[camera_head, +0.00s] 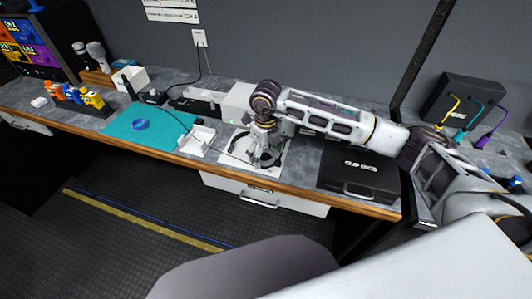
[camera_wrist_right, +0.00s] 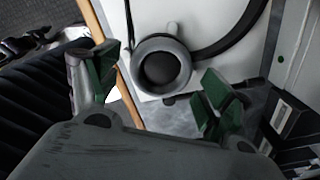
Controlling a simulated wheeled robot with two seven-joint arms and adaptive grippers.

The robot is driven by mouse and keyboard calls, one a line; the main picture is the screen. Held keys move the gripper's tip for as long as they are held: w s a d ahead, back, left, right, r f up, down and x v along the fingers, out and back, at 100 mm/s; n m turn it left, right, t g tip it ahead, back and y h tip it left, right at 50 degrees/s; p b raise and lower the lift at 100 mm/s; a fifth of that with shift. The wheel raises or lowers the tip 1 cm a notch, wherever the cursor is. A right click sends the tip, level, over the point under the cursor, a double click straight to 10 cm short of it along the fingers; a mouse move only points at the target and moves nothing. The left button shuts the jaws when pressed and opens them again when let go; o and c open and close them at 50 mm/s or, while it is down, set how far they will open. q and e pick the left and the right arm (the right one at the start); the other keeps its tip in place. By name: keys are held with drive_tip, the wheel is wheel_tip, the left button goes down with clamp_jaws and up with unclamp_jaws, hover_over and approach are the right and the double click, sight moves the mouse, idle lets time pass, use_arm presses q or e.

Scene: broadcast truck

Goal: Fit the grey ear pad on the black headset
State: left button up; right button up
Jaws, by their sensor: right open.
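The black headset (camera_head: 278,155) lies on a white mat at the middle of the bench, partly hidden by my right gripper (camera_head: 264,150) in the head view. In the right wrist view its black headband (camera_wrist_right: 232,38) curves to the right. A thick grey ring, the grey ear pad (camera_wrist_right: 183,84), surrounds a dark round centre at the headset. I cannot tell whether it is fully seated. My right gripper (camera_wrist_right: 158,65) is open, its green-padded fingers on either side of the ring, apart from it in the picture. My left gripper is not in view.
A black case (camera_head: 360,172) lies right of the white mat (camera_head: 226,160). A black box with coloured cables (camera_head: 462,104) stands far right. The teal mat is mostly clear.

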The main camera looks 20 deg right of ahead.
wheel_tip(320, 180, up, 12)
idle(0.9)
drive_tip(key=shift+s+f, duration=0.1)
drive_tip(key=shift+s, duration=0.05)
idle(0.8)
